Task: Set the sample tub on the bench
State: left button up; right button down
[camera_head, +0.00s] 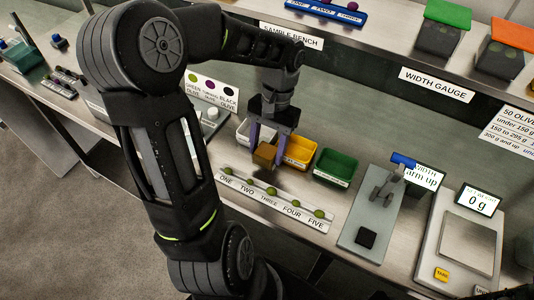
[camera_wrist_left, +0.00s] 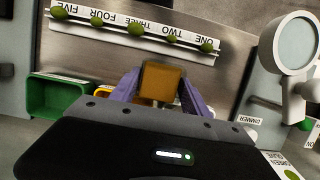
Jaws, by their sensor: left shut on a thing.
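A small brown-orange tub (camera_head: 264,155), which I take for the sample tub, is between the purple fingers of my left gripper (camera_head: 266,150). The gripper is shut on it and points down at the bench (camera_head: 185,140). The tub also shows in the left wrist view (camera_wrist_left: 162,82), with a finger on either side. It is in front of the coloured bins and behind the olive rack. I cannot tell whether its underside touches the bench. My right gripper is not in view.
A white rack (camera_head: 275,200) holds several olives in front. White (camera_head: 240,140), yellow (camera_head: 299,152) and green (camera_head: 334,167) bins stand close behind and right. A width gauge (camera_head: 366,225) and a scale (camera_head: 460,240) stand farther right. A magnifier (camera_wrist_left: 296,45) shows in the wrist view.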

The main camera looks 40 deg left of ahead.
aim_at(267, 156)
pick_arm(q)
jog(key=shift+f, duration=1.4)
jog(key=shift+f, duration=0.2)
jog(key=o, duration=1.5)
jog(key=shift+r, duration=0.15)
jog(key=shift+b+v, duration=0.4)
jog(key=shift+v, duration=3.4)
